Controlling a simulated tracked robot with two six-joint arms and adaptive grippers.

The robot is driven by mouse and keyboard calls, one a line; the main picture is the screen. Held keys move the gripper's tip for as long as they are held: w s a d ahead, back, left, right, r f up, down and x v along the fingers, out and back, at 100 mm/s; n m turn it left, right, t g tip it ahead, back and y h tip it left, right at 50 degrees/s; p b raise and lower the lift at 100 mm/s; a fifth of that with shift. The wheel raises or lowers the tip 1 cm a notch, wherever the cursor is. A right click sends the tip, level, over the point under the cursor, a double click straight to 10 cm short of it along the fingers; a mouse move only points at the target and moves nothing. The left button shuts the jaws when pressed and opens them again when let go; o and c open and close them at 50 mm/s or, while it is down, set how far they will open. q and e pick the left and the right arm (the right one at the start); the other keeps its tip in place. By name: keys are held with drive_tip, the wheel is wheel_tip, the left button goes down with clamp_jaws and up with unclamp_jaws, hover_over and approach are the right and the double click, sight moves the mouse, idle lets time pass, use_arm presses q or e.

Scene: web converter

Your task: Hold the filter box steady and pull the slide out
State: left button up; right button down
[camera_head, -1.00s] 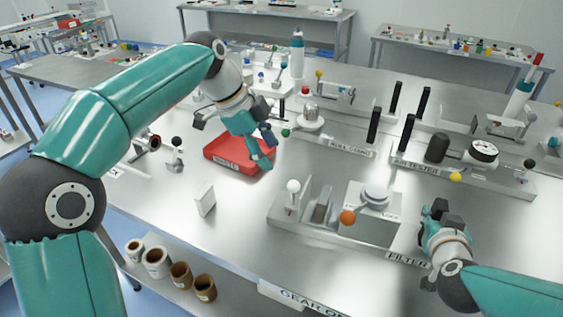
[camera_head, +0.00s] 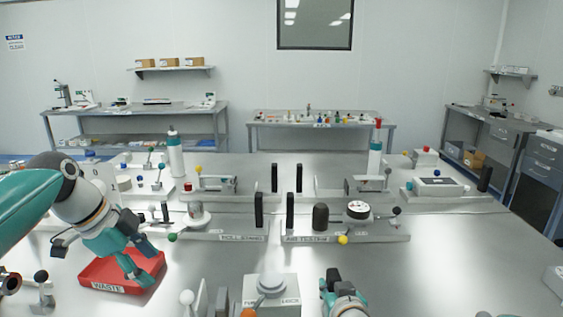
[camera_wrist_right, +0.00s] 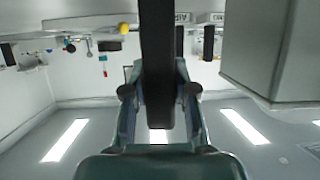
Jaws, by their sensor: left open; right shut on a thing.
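The grey filter box (camera_head: 285,302) is at the bottom middle of the head view, with a round knob (camera_head: 272,284) on top and an orange ball (camera_head: 248,313) at its front. The picture edge cuts off its lower part. My right gripper (camera_head: 331,284) is just right of the box. In the right wrist view it is shut on a dark upright bar (camera_wrist_right: 157,40), which looks like a handle; its lower end is out of view. A grey block (camera_wrist_right: 268,50), probably the box, stands beside it. My left gripper (camera_head: 140,262) is open and empty above the red tray, away from the box.
The red waste tray (camera_head: 95,276) lies at the left. A white ball-topped lever (camera_head: 187,298) stands left of the filter box. Behind are the roll stand (camera_head: 225,237) and air tester (camera_head: 375,237) stations with upright black handles.

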drive_tip(key=shift+s+f, duration=0.1)
drive_tip(key=shift+f, duration=0.2)
drive_tip(key=c, duration=1)
unclamp_jaws()
drive_tip(key=shift+r, duration=0.1)
drive_tip(key=shift+o, duration=0.8)
drive_tip(key=shift+r, duration=0.15)
drive_tip(key=shift+r, duration=0.1)
drive_tip(key=v, duration=1.1)
drive_tip(key=shift+s, duration=0.35)
